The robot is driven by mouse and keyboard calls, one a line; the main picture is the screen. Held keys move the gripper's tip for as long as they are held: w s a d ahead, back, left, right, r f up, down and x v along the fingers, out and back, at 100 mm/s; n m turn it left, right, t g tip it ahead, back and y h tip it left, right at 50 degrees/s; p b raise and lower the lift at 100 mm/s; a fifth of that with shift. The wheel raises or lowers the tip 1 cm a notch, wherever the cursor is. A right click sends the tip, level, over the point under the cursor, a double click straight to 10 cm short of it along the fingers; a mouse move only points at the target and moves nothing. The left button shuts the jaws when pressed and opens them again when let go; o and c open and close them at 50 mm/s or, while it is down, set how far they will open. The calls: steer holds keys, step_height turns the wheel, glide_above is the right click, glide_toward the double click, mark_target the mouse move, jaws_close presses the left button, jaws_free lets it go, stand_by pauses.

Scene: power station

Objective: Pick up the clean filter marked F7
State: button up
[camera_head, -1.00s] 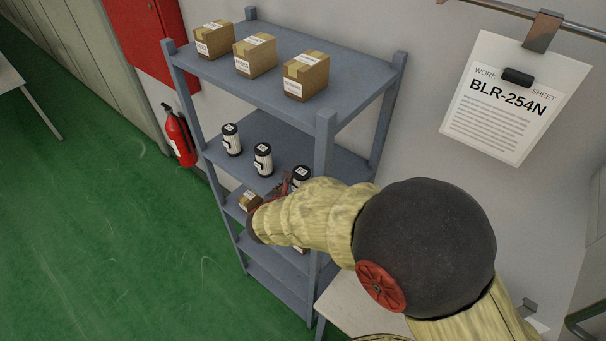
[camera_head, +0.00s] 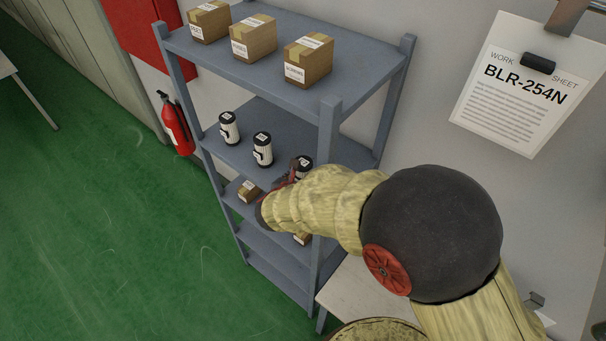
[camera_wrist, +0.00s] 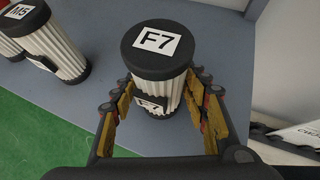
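The filter marked F7 (camera_wrist: 157,62) stands upright on the shelf in the wrist view, a white pleated cylinder with black caps and F7 labels on its top and side. My gripper (camera_wrist: 162,105) is open, with one finger on each side of the filter's body. I cannot tell whether the fingers touch it. In the head view the black top of this filter (camera_head: 304,161) shows at the right end of the middle shelf, partly hidden by my arm. My gripper (camera_head: 290,177) is mostly hidden there too.
A filter marked M5 (camera_wrist: 58,45) stands to the left. In the head view two filters (camera_head: 262,150) (camera_head: 229,128) stand left along the shelf. Boxes (camera_head: 307,62) stand on the top shelf (camera_head: 350,75). A rack post (camera_head: 326,150) rises near my arm. A fire extinguisher (camera_head: 175,125) hangs left.

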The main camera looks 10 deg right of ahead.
steer(key=c, duration=0.8)
steer(key=shift+c, duration=0.2)
steer(key=shift+r, duration=0.1)
